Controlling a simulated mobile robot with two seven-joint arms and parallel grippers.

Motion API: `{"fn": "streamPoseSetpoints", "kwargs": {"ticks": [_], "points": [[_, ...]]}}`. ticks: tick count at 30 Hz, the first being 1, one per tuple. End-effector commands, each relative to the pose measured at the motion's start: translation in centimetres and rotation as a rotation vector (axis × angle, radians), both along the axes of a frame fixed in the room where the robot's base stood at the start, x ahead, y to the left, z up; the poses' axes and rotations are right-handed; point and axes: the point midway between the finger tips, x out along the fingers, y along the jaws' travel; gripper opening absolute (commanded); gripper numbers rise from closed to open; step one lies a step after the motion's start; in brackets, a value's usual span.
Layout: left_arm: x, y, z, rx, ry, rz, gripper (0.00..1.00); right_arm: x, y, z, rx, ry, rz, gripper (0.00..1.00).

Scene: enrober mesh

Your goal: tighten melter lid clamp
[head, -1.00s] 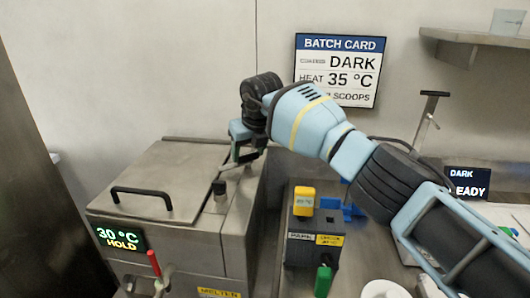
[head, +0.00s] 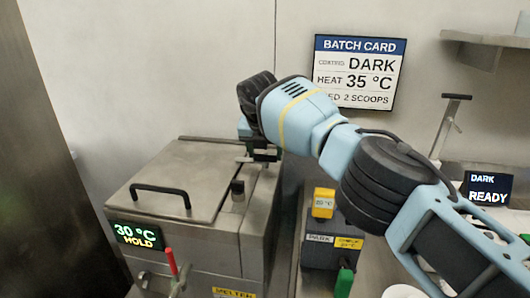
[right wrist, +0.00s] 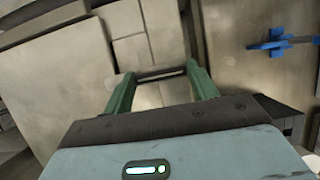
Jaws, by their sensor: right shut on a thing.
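The steel melter (head: 200,245) stands at left centre in the head view, its lid (head: 165,170) closed, with a black handle (head: 160,190) on top. My right gripper (head: 262,154) is at the lid's back right corner. A thin metal bar (head: 244,159) shows at its fingertips and looks like the clamp's handle. In the right wrist view, the green fingers of my right gripper (right wrist: 161,85) are shut on a bar (right wrist: 160,73) that spans between them. The clamp's body is mostly hidden by the gripper. My left gripper is out of view.
The melter display (head: 137,236) reads 30 °C HOLD. A red-tipped lever (head: 171,262) is on its front. A dark box with a yellow block (head: 323,203) stands to the right. The batch card (head: 357,73) reads DARK, 35 °C. A blue piece (right wrist: 278,43) lies right in the wrist view.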

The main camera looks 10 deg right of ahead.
Motion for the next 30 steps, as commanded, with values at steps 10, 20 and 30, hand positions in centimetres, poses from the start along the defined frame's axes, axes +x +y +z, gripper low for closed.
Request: {"fn": "streamPoseSetpoints", "kwargs": {"ticks": [10, 20, 30], "points": [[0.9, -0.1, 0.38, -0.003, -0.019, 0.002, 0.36, 0.06, -0.02, 0.06, 0.004, -0.003, -0.02, 0.17], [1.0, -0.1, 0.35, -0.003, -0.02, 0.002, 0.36, 0.05, -0.02, 0.03, 0.003, -0.003, -0.018, 0.8], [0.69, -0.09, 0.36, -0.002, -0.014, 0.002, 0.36, -0.1, 0.05, 0.44, 0.001, -0.002, -0.015, 0.8]]}}
